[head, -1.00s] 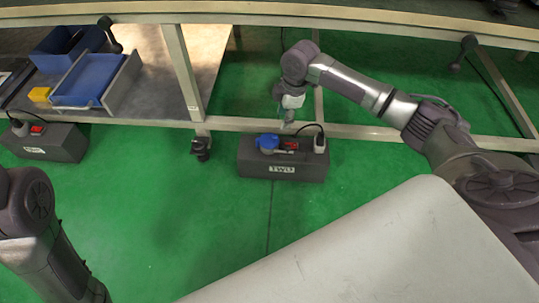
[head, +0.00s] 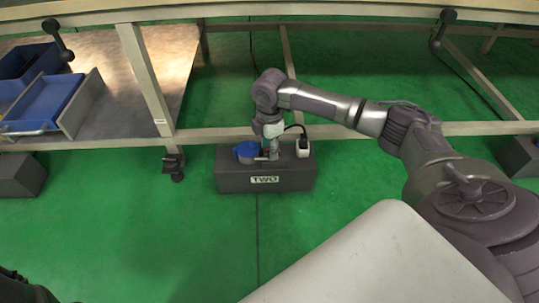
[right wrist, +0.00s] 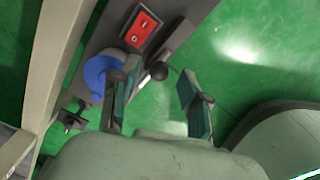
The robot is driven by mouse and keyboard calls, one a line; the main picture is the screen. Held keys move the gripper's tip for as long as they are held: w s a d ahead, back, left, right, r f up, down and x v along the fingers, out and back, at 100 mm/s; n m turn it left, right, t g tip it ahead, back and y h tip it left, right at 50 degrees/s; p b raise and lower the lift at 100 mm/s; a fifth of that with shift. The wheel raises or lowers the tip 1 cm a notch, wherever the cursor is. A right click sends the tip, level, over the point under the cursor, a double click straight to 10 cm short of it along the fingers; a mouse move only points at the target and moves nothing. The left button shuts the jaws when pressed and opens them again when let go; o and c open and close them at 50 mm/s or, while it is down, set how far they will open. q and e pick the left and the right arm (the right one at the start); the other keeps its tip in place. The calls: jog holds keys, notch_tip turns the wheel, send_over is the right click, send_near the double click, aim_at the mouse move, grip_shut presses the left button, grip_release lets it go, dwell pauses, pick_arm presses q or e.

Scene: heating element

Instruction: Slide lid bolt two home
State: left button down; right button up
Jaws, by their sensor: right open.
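A dark grey box labelled TWO (head: 264,180) stands on the floor by the bench frame. A round blue lid (head: 246,152) is on its top at the left, and the lid also shows in the right wrist view (right wrist: 100,75). My right gripper (head: 274,154) points down over the box, right of the lid. In the right wrist view my right gripper (right wrist: 160,78) is open. A dark round knob (right wrist: 158,70), seemingly the bolt's handle, shows between its fingertips; I cannot tell if they touch it.
A red switch (right wrist: 141,28) is on the box top beside the lid. A white plug (head: 302,148) with a black cable is at the box's right end. The bench's rail (head: 370,130) runs just behind the box. Green floor in front is clear.

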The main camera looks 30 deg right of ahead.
jog(key=shift+f, duration=0.5)
grip_shut()
